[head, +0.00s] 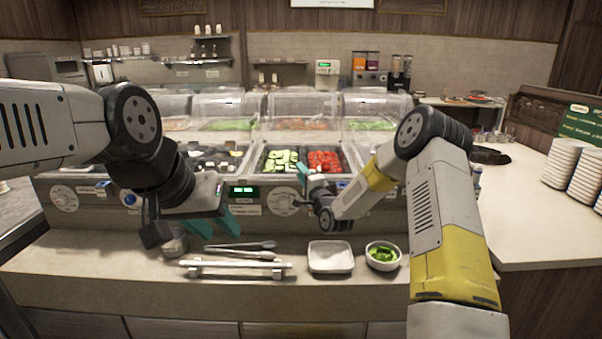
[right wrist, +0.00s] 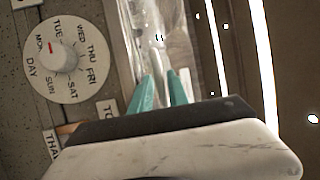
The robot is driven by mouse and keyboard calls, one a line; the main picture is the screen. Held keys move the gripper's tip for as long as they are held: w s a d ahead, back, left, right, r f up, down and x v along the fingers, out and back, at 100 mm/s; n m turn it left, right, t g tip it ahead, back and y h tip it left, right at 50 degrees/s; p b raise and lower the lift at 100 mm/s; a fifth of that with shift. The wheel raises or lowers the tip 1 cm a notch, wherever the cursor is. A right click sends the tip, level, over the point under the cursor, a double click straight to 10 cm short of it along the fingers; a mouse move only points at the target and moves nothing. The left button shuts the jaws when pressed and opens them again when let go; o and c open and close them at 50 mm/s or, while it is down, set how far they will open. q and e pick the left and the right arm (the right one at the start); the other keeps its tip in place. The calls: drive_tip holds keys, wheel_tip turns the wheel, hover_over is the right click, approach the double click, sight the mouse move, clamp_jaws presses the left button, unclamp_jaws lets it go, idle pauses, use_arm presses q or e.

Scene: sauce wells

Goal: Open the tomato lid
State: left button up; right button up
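Red diced tomato (head: 325,161) sits in a front well of the counter, right of the cucumber. Clear domed lids stand behind the front wells; one clear lid (head: 300,104) has red food beneath it. I cannot tell which lid belongs to the tomato. My right gripper (head: 303,174) is at the counter front just below the cucumber and tomato wells. In the right wrist view its teal fingers (right wrist: 162,92) are apart, with clear plastic (right wrist: 172,40) beyond and a pale strip between them; contact is unclear. My left gripper (head: 213,222) is open and empty above the front ledge.
On the ledge are tongs (head: 240,247) on a rack, a white square dish (head: 331,257) and a bowl of greens (head: 383,256). Cucumber (head: 281,160) fills the neighbouring well. A day dial (right wrist: 63,58) is left of my right gripper. Plates (head: 562,162) are stacked at right.

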drive_tip(key=shift+w+a, duration=0.15)
drive_tip(key=shift+w, duration=0.15)
clamp_jaws()
idle(1.3)
